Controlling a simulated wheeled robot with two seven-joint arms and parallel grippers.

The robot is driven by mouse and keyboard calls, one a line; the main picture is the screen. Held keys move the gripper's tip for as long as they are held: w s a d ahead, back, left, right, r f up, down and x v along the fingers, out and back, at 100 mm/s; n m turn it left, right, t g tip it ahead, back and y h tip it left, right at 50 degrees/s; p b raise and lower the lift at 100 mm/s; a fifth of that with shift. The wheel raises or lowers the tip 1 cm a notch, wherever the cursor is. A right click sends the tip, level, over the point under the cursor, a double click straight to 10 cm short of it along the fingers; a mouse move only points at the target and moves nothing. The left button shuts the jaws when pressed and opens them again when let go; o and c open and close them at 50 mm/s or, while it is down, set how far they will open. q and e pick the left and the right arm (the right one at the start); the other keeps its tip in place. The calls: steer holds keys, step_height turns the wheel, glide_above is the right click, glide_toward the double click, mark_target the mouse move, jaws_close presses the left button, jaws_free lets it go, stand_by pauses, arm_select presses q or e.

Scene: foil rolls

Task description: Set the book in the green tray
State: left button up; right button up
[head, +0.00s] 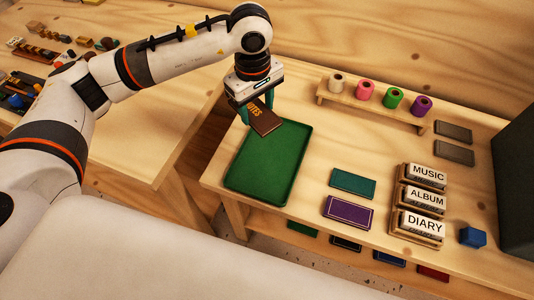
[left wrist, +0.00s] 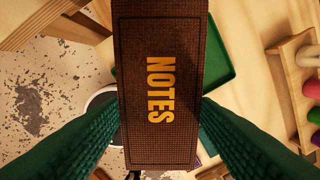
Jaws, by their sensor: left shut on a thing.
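A brown book (head: 265,119) with gold letters is held at the back left corner of the green tray (head: 268,162). In the left wrist view the book (left wrist: 157,120) reads NOTES and covers much of the tray (left wrist: 222,48) behind it. My left gripper (head: 256,106) is shut on the book, with green fingers on both sides of it. The book hangs tilted over the tray's rim; I cannot tell whether it touches the tray. The visible tray floor is empty. My right gripper is not in view.
A teal book (head: 353,184) and a purple book (head: 348,211) lie right of the tray. Labelled blocks in holders (head: 423,200), a blue cube (head: 473,237) and a rack of coloured rolls (head: 375,98) stand farther right and back.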

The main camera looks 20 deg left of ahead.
arm_select(q)
steer(key=w+d+f+n+b, duration=0.2)
steer(key=w+f+n+b, duration=0.1)
steer(key=f+n, duration=0.55)
steer(key=n+b, duration=0.2)
steer(key=n, duration=0.9)
glide_toward(273, 154)
steer(key=shift+d+f+p, duration=0.1)
steer(key=shift+f+p, duration=0.45)
steer(key=shift+f, duration=0.25)
step_height(273, 154, down, 4)
steer(key=shift+f, duration=0.2)
steer(key=shift+w+f, duration=0.1)
steer(key=shift+f, duration=0.1)
steer(key=shift+f, duration=0.1)
